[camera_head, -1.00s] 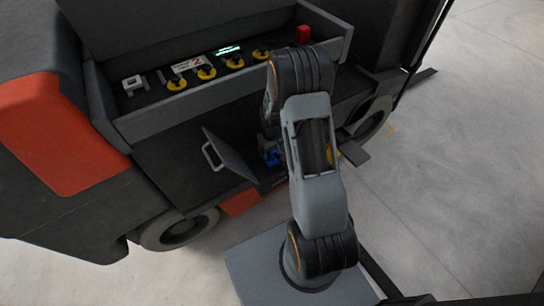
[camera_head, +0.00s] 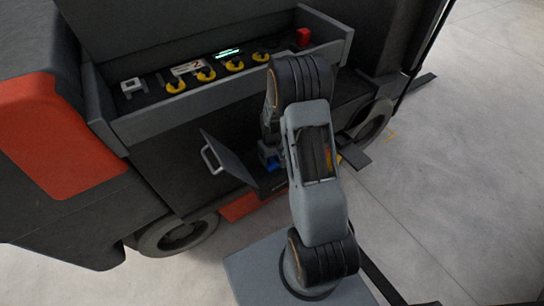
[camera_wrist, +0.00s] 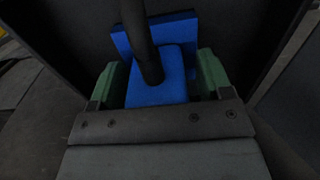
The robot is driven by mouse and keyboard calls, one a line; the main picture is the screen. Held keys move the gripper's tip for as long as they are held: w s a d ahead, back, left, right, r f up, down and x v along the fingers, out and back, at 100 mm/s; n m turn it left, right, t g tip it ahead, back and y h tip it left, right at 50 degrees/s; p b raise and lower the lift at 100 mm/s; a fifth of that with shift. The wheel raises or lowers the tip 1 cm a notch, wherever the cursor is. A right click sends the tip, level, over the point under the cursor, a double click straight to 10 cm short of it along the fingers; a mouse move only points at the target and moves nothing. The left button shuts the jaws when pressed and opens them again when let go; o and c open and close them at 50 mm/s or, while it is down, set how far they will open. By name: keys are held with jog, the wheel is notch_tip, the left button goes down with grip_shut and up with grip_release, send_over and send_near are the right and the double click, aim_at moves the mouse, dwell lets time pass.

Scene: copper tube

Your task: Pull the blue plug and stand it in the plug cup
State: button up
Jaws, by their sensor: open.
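The blue plug (camera_wrist: 158,92) is in the wrist view, a blue block with a thick black cable (camera_wrist: 142,40) rising across it. A wider blue part (camera_wrist: 122,42) lies directly behind it; I cannot tell where the two join. My gripper (camera_wrist: 160,76) is open, with a green-padded finger on each side of the plug. Whether the pads touch it is unclear. In the head view, a small bit of blue (camera_head: 267,153) shows in the machine's open hatch, left of my arm, which hides most of the gripper. I cannot make out the plug cup.
The hatch door (camera_head: 228,157) with its grey handle stands open left of the blue part. Above is a tray-like panel (camera_head: 205,100) with several yellow-ringed knobs and a red block (camera_head: 303,37). A black ledge (camera_head: 354,157) juts out at right. Open floor (camera_head: 450,190) lies right.

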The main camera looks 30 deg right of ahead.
jog(key=shift+c, duration=0.3)
dwell(0.5)
jog(key=c, duration=1.1)
jog(key=shift+c, duration=0.2)
jog(key=shift+r, duration=0.2)
jog(key=shift+r+p, duration=1.95)
jog(key=shift+r, duration=0.9)
jog(key=shift+s, duration=0.1)
